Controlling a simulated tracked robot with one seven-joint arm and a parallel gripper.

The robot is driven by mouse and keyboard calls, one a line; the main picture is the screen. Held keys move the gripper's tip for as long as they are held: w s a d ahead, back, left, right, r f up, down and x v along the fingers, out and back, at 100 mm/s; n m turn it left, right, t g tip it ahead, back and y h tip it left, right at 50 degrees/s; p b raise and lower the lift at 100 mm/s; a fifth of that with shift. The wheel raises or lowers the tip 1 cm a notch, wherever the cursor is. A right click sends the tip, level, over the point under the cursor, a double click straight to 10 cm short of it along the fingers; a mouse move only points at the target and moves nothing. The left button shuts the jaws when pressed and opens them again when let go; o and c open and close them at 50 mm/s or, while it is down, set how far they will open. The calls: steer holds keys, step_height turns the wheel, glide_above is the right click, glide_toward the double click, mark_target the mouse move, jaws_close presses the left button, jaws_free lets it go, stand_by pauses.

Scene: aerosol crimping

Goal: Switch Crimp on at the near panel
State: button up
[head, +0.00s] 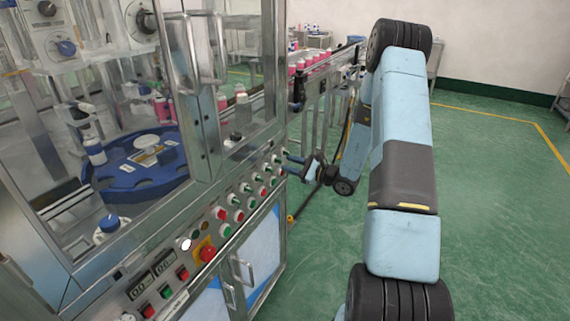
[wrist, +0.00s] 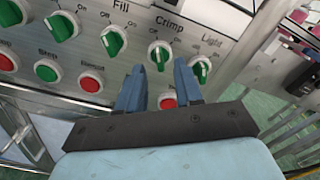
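In the wrist view the Crimp knob (wrist: 159,54) is a green selector with a white rim, under the printed word Crimp. Its handle looks near upright in the picture; I cannot tell whether it points to On or Off. My gripper (wrist: 160,68) is open, its two blue fingers apart, the tips either side of the lower part of this knob. Contact cannot be told. In the head view my gripper (head: 287,165) is at the far end of the near panel (head: 205,232); the Crimp knob cannot be singled out there.
The Fill knob (wrist: 114,41) is left of the Crimp knob and the Light knob (wrist: 201,71) is close to the right finger. A red button (wrist: 167,101) shows between the fingers. A red emergency stop (head: 208,253) is nearer on the panel. Green floor at right is clear.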

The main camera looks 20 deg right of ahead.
mark_target(279, 161)
steer(key=shift+x, duration=1.35)
jaws_close()
